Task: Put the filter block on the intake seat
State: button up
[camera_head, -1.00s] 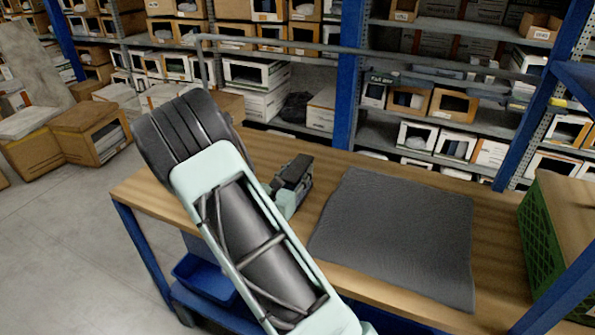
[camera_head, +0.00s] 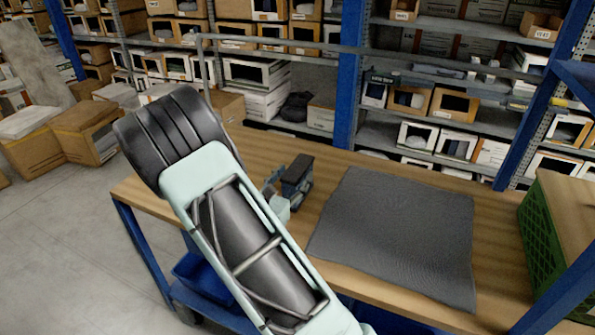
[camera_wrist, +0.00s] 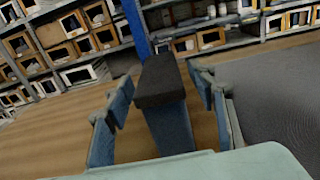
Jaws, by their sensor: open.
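The filter block, a blue block with a dark grey top, stands upright on the wooden bench; it shows in the head view (camera_head: 297,174) and in the wrist view (camera_wrist: 166,122). My gripper (camera_wrist: 160,84) is open in the wrist view, one finger on each side of the block, with visible gaps on both sides. In the head view, my gripper (camera_head: 281,194) is at the block's near left side, partly hidden by my arm. I cannot make out an intake seat in either view.
A grey mat (camera_head: 395,235) lies on the bench (camera_head: 240,150) to the right of the block. A green crate (camera_head: 540,240) stands at the bench's right end. Blue-framed racks with boxes rise behind. The mat is bare.

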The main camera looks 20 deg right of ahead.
jog(key=v, duration=0.8)
jog(key=shift+o, duration=0.4)
jog(key=shift+s+a+b, duration=0.15)
jog(key=shift+a+b, duration=0.05)
jog(key=shift+b, duration=0.1)
jog(key=f+b, duration=0.1)
jog(key=b, duration=0.1)
jog(key=f+b, duration=0.2)
jog(key=shift+s+a+f+b, duration=0.15)
jog(key=shift+a+f+b, duration=0.05)
jog(key=shift+f+b, duration=0.1)
jog(key=shift+d+f+b, duration=0.1)
jog(key=shift+f+b, duration=0.05)
jog(key=shift+b, duration=0.15)
jog(key=x, duration=1)
jog(key=shift+d+r, duration=0.25)
jog(key=shift+w, duration=0.25)
